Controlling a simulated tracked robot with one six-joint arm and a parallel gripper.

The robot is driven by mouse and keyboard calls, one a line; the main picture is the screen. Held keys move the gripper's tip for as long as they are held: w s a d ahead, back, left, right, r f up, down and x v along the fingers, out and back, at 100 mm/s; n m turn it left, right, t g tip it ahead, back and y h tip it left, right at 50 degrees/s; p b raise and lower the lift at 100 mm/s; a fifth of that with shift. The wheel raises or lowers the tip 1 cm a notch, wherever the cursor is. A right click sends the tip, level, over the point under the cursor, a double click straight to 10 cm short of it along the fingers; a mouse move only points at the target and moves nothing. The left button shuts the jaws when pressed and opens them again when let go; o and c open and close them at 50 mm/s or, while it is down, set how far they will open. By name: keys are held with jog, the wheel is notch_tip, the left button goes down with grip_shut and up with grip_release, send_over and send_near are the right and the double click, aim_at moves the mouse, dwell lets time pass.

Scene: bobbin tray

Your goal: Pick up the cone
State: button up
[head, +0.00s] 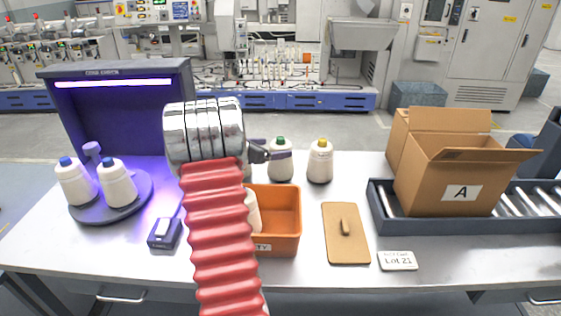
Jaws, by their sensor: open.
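Several white yarn cones are in view, and the task does not say which one it means. A green-topped cone (281,171) stands upright at the back of the table, and a yellow-topped cone (320,164) stands just right of it. Two blue-topped cones (75,184) (117,186) stand on a dark round stand (138,198) at the left. Another pale cone (253,208) is partly visible in an orange bin (285,215), mostly behind my arm. My gripper (270,153) is open at the green-topped cone, a dark finger crossing its upper part. Contact cannot be told.
A purple-lit booth (120,105) stands behind the round stand. A small device (164,233) lies in front. A brown board with a handle (345,245) and a lot card (397,261) lie front right. An open box marked A (452,160) sits on a roller conveyor (383,212).

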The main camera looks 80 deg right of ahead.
jog(key=shift+d+f, duration=0.1)
jog(key=shift+x, duration=2.55)
jog(key=shift+f, duration=0.1)
jog(key=shift+c, duration=0.3)
jog(key=c, duration=1.7)
notch_tip(320, 180, up, 10)
jog(key=shift+r, duration=0.1)
